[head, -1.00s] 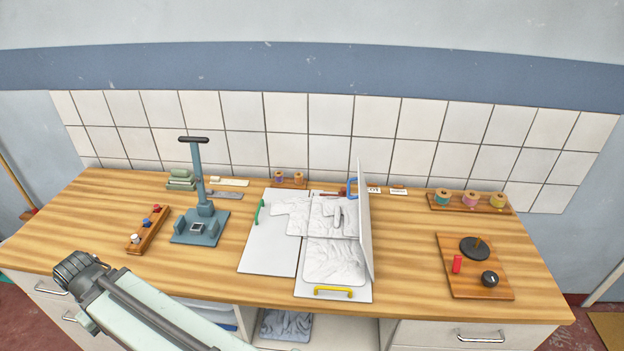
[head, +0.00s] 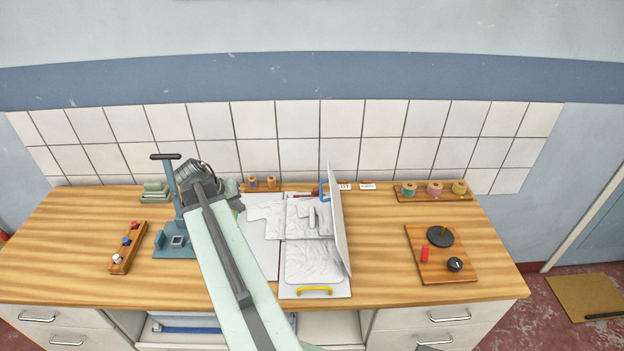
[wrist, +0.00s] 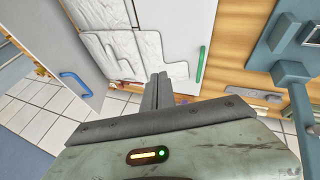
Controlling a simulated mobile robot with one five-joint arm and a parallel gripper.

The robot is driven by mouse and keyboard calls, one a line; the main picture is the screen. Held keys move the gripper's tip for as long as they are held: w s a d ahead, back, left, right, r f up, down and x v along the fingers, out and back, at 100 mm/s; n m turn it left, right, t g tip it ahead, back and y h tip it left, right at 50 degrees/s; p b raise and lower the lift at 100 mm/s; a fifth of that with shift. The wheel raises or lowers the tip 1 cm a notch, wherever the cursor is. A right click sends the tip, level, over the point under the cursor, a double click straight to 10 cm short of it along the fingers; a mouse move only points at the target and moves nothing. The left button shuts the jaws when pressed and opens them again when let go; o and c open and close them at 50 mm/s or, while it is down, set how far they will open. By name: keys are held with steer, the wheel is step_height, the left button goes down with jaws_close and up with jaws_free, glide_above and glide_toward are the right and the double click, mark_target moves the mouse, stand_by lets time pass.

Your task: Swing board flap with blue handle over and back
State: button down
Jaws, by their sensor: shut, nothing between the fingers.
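The white flap with the blue handle stands up steeply at the right side of the white folding board, in the head view (head: 338,225) and the wrist view (wrist: 68,40). Its blue handle is at the flap's far end, in the head view (head: 324,191) and the wrist view (wrist: 76,85). A pale crumpled garment (head: 313,262) lies on the board. My gripper (wrist: 158,82) is shut and empty, above the board's far part. It is apart from the blue handle, which is to its left in the wrist view. My arm hides part of the board's left side in the head view.
A yellow handle (head: 315,290) is at the board's near edge and a green handle (wrist: 200,64) on its left panel. A blue-grey stand (head: 170,241) is left of my arm. A wooden plate with knobs (head: 441,254) lies at right. Bare worktop separates it from the flap.

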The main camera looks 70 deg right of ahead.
steer(key=s+d+r+m+g+h+p, duration=0.1)
steer(key=s+d+r+m+g, duration=0.3)
steer(key=s+d, duration=0.75)
steer(key=s+d+f+t+b, duration=0.2)
steer(key=s+d+f+b, duration=0.4)
steer(key=s+b, duration=0.1)
steer(key=shift+f+n, duration=0.3)
